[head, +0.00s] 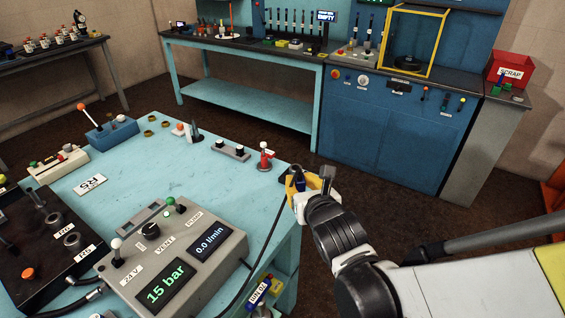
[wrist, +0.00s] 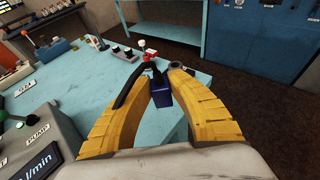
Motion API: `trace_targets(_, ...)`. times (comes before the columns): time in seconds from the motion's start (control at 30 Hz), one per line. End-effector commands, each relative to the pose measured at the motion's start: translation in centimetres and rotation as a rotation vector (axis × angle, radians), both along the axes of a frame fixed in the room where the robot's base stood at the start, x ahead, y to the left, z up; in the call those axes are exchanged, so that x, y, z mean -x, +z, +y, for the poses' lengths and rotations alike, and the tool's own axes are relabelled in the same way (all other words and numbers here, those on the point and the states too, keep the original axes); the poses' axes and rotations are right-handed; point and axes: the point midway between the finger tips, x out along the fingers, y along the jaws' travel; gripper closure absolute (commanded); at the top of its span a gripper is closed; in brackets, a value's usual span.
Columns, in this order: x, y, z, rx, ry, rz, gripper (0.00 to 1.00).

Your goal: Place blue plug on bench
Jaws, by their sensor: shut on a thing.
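My gripper (head: 299,186) has yellow fingers and is at the right edge of the near light-blue bench (head: 205,172). In the wrist view, the fingers (wrist: 163,82) are shut on the blue plug (wrist: 162,98), a small dark-blue block hanging between the tips. Only a bit of blue shows between the fingers in the head view. A black hose-like piece (wrist: 130,86) runs beside the left finger toward the tips. The bench top (wrist: 108,68) lies to the left of and beyond the plug. I cannot tell whether the plug touches the bench.
A red valve-like fitting (head: 265,157) stands on the bench near the gripper, with a two-knob block (head: 230,151) to its left. A grey control box (head: 172,262) fills the front. The bench middle is clear. A blue cabinet (head: 395,125) stands behind, across dark floor.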

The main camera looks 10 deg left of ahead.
Motion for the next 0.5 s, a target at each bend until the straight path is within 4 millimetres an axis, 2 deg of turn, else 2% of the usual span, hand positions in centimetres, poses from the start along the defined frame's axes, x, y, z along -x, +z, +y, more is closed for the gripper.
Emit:
trace_targets(0.13,-0.2,-1.8,1.5,0.0,0.012,-0.001,1.0)
trace_targets(0.4,-3.1,-5.9,7.4,0.0,0.012,-0.002,1.0)
trace_targets(0.5,-4.0,-6.9,9.1,0.001,0.009,-0.001,1.0)
